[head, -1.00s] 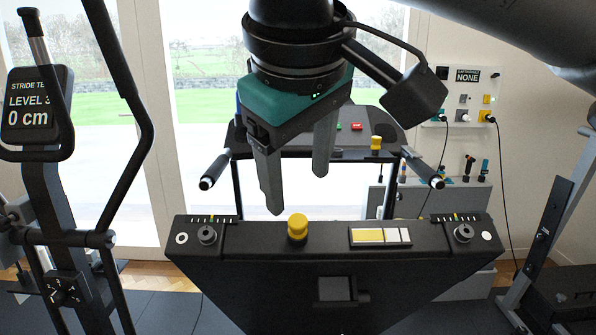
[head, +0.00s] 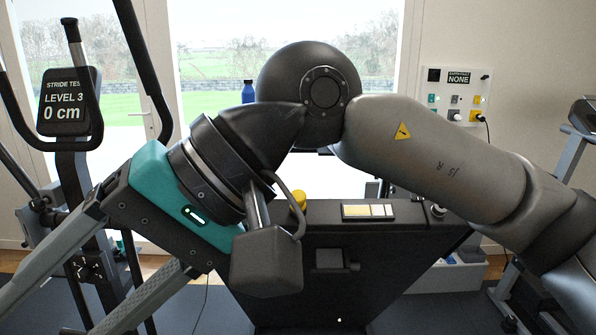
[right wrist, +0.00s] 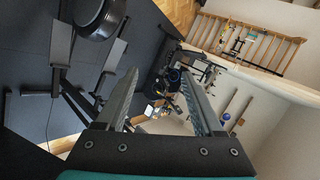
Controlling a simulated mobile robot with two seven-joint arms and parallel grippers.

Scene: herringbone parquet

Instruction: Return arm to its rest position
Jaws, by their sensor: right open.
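My right arm (head: 435,155) comes in from the right and bends across the middle of the head view. Its gripper (head: 55,308) hangs at the lower left, fingers spread and pointing down and left. The finger ends run to the edge of the picture. In the right wrist view, the open gripper (right wrist: 160,76) shows two parted fingers with nothing between them. My left gripper is not in view.
A black console (head: 400,245) with a yellow knob (head: 299,199) stands behind the arm, partly hidden. An exercise machine with a display (head: 66,102) is at left. A wall panel (head: 455,95) is at back right. Wall bars (right wrist: 250,45) show in the wrist view.

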